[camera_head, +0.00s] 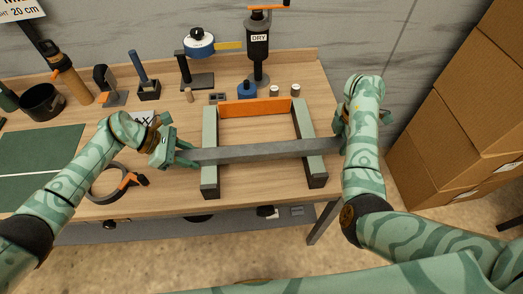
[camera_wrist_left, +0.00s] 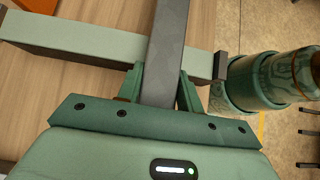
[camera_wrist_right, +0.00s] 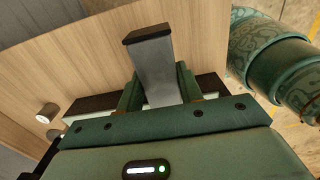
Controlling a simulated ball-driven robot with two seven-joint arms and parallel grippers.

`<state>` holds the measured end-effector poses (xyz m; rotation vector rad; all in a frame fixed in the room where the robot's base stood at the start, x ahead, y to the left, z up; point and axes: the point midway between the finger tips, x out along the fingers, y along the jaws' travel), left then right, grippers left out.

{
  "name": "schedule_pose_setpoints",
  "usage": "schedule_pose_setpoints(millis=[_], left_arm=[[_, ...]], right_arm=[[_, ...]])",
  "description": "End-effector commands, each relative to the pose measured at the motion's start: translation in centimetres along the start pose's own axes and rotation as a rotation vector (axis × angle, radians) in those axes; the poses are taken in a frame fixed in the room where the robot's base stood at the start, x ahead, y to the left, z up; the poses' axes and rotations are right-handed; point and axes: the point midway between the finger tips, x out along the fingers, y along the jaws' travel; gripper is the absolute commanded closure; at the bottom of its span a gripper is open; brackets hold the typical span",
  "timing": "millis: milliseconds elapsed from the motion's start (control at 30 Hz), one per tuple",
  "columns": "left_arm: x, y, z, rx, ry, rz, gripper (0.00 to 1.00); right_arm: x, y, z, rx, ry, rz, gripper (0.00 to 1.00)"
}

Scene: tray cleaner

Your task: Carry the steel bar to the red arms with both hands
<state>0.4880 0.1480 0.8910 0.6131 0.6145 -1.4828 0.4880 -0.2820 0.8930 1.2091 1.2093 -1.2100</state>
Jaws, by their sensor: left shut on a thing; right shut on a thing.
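The grey steel bar (camera_head: 262,151) lies across a rack, over its two pale green arms (camera_head: 210,130) (camera_head: 306,125), which have dark ends. I see no red arms; an orange crosspiece (camera_head: 255,108) joins these two at the back. My left gripper (camera_head: 188,153) is shut on the bar's left part, and the bar (camera_wrist_left: 166,50) runs between its fingers (camera_wrist_left: 160,85) in the left wrist view. My right gripper (camera_head: 341,135) is shut on the right part; the bar's dark end (camera_wrist_right: 147,34) shows past its fingers (camera_wrist_right: 158,90). I cannot tell if the bar touches the arms.
A tape ring with an orange dispenser (camera_head: 128,181) lies front left, near a green mat (camera_head: 42,165). A black DRY device (camera_head: 258,45), a blue-topped item (camera_head: 247,90) and small pots (camera_head: 295,89) stand behind the rack. Cardboard boxes (camera_head: 465,100) are stacked at right.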

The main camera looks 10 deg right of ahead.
Motion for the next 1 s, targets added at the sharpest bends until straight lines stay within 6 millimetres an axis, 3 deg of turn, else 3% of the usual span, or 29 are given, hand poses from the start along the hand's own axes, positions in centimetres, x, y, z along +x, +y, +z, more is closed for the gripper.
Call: schedule_pose_setpoints(millis=[367, 800, 1000], left_arm=[[-0.6, 0.1, 0.6, 0.004, -0.002, 0.005, 1.0], [-4.2, 0.2, 4.2, 0.017, -0.002, 0.017, 1.0], [-4.5, 0.2, 4.5, 0.017, -0.002, 0.018, 1.0]], right_arm=[[-0.8, 0.1, 0.0, -0.001, -0.001, 0.007, 1.0], [-5.9, 0.2, 0.0, -0.001, 0.0, 0.025, 1.0], [-6.3, 0.2, 0.0, -0.001, 0.0, 0.026, 1.0]])
